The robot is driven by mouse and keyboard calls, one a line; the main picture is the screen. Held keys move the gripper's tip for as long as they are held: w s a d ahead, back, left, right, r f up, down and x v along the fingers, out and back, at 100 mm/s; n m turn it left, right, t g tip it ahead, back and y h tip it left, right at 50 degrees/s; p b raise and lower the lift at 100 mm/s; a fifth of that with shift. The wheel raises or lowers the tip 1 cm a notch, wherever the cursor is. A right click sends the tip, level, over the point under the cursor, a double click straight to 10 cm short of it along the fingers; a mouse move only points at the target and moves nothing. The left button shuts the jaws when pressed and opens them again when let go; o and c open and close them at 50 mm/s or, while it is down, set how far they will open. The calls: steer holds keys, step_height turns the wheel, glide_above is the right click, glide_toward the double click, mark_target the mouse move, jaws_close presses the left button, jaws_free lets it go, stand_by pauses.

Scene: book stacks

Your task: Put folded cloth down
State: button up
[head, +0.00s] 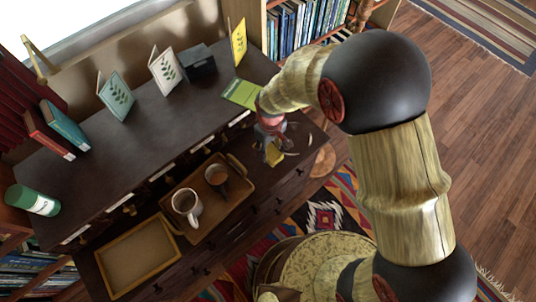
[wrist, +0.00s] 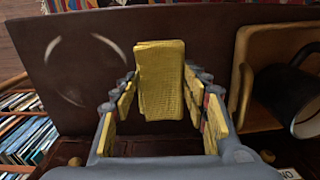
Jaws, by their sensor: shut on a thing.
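The folded cloth (wrist: 160,75) is a thick yellow pad standing between my gripper's fingers in the wrist view. My gripper (wrist: 161,97) is shut on it, with yellow-padded fingers on its left and right sides. In the head view my gripper (head: 272,145) hangs over the right end of the dark desk's lower front surface, and a bit of the yellow cloth (head: 273,155) shows beneath it. My arm and gripper hide part of it. I cannot tell whether the cloth touches the surface.
A wooden tray (head: 237,165) with a white mug (head: 185,203) and a dark mug (head: 216,175) stands left of my gripper. An empty shallow tray (head: 104,278) lies farther left. A green booklet (head: 242,92) lies on the upper shelf behind. Bare dark surface (wrist: 55,110) with a pale ring surrounds the cloth's left side.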

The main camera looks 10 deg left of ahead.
steer(key=shift+a+f, duration=0.15)
steer(key=shift+f, duration=0.15)
steer(key=f+b, duration=0.2)
steer(key=f, duration=0.1)
steer(key=shift+w+a+f, duration=0.15)
steer(key=shift+a+f, duration=0.05)
steer(key=shift+f, duration=0.1)
steer(key=shift+r, duration=0.1)
steer(key=o, duration=1.4)
steer(key=shift+o, duration=0.2)
